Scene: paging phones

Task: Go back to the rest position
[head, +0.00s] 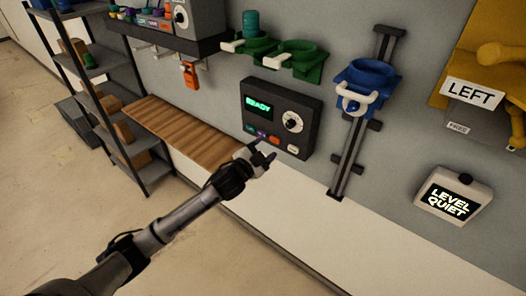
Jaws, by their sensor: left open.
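My left gripper (266,154) comes in from the lower left and is open. Nothing shows between its fingers. It is in front of the lower left part of a dark wall panel (281,93), close to its row of coloured buttons. I cannot tell whether a finger touches the panel. The panel has a green display reading READY (259,107) and a round white dial (292,122). My right gripper is not in view.
A wooden shelf (185,125) runs left of the panel. Green holders (297,60) and a blue holder (366,76) on a rail are on the wall. A LEVEL QUIET display (452,197) is at the right. A dark rack (97,65) stands at the left. The floor at lower left is clear.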

